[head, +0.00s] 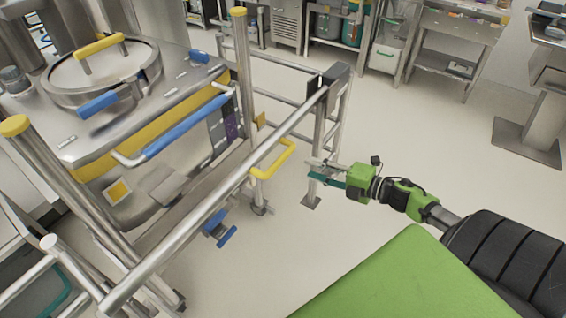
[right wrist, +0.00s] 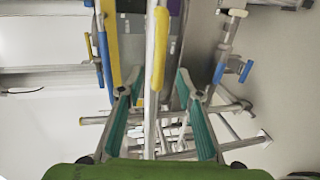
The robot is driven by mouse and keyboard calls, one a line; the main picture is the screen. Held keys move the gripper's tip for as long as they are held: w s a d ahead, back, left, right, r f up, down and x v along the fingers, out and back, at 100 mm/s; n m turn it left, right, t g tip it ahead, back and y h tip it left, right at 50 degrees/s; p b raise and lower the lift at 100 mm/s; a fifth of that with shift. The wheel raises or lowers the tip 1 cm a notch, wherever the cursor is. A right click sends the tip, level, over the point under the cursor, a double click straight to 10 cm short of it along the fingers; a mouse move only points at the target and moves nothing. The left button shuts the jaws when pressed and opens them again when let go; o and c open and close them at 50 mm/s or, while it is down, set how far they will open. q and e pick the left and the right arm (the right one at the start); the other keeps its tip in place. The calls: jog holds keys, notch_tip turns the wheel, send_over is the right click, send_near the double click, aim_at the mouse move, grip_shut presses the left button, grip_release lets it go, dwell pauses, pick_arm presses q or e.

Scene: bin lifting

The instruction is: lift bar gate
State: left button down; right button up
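The bar gate (head: 225,195) is a long silver bar running from lower left to upper right across the middle of the head view. A yellow handle (head: 274,161) sticks out from its side; it also shows upright near the middle of the right wrist view (right wrist: 160,48). My right gripper (head: 322,171) is right of the handle, apart from it. In the right wrist view its two teal fingers (right wrist: 157,90) are spread wide, with the bar and handle in line with the gap and nothing gripped. My left gripper is not in view.
A steel machine with a round lid (head: 105,70) and blue handles (head: 185,125) stands behind the bar. A yellow-capped post (head: 243,75) and a dark latch block (head: 330,82) stand at the bar's far end. The floor (head: 420,150) to the right is clear.

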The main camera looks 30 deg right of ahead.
aim_at(284, 160)
jog(key=b+x, duration=0.5)
jog(key=x, duration=0.7)
jog(key=shift+f, duration=0.15)
jog(key=shift+c, duration=0.5)
grip_shut()
